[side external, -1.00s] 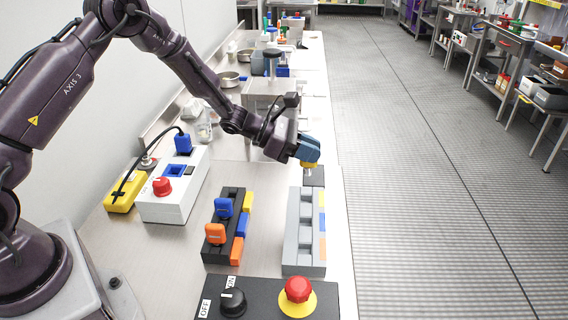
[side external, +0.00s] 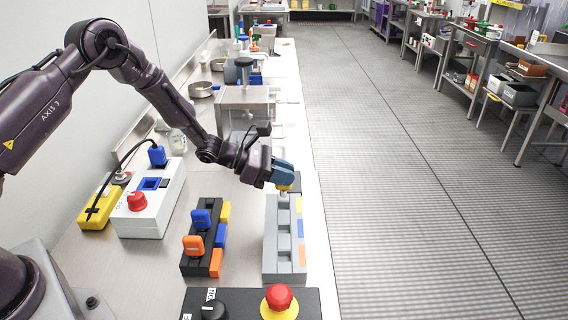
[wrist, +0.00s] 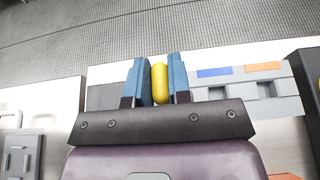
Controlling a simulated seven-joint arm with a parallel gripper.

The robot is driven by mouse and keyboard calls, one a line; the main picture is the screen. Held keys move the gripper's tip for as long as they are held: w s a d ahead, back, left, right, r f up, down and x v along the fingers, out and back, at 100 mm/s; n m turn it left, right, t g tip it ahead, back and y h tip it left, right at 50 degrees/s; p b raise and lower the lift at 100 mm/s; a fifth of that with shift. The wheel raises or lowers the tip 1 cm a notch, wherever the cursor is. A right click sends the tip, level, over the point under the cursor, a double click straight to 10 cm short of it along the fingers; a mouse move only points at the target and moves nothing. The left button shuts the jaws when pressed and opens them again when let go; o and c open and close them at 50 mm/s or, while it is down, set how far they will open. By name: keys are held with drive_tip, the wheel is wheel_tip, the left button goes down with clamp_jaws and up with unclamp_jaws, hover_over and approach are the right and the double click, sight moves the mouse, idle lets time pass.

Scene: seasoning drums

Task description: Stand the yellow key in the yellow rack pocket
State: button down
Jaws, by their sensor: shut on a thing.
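My gripper (side external: 284,182) has blue fingers, shut on the yellow key (wrist: 160,83). In the side view the key's yellow head (side external: 284,188) shows under the fingertips, with its pale shaft pointing down at the far end of the grey rack (side external: 284,265). The rack has yellow (side external: 299,205), blue and orange marks along its right side. The key's lower end is at or just above the yellow-marked far pocket. I cannot tell whether it is inside. In the wrist view the fingers and key hide that pocket, while the blue (wrist: 214,72) and orange (wrist: 263,66) marks show beside emptier pockets.
A black rack (side external: 196,266) to the left holds a blue key (side external: 201,219) and an orange key (side external: 194,245). A white box (side external: 150,215) with a red knob stands further left. A black panel with a red button (side external: 279,297) lies at the front. The table's right edge is close to the grey rack.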

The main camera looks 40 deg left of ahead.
sight(283, 188)
drive_tip(key=shift+f, duration=0.7)
drive_tip(key=shift+f, duration=1.5)
idle(1.0)
drive_tip(key=c, duration=1)
unclamp_jaws()
drive_tip(key=shift+s+a, duration=0.1)
drive_tip(key=v, duration=1.2)
drive_tip(key=shift+s+a+r, duration=0.2)
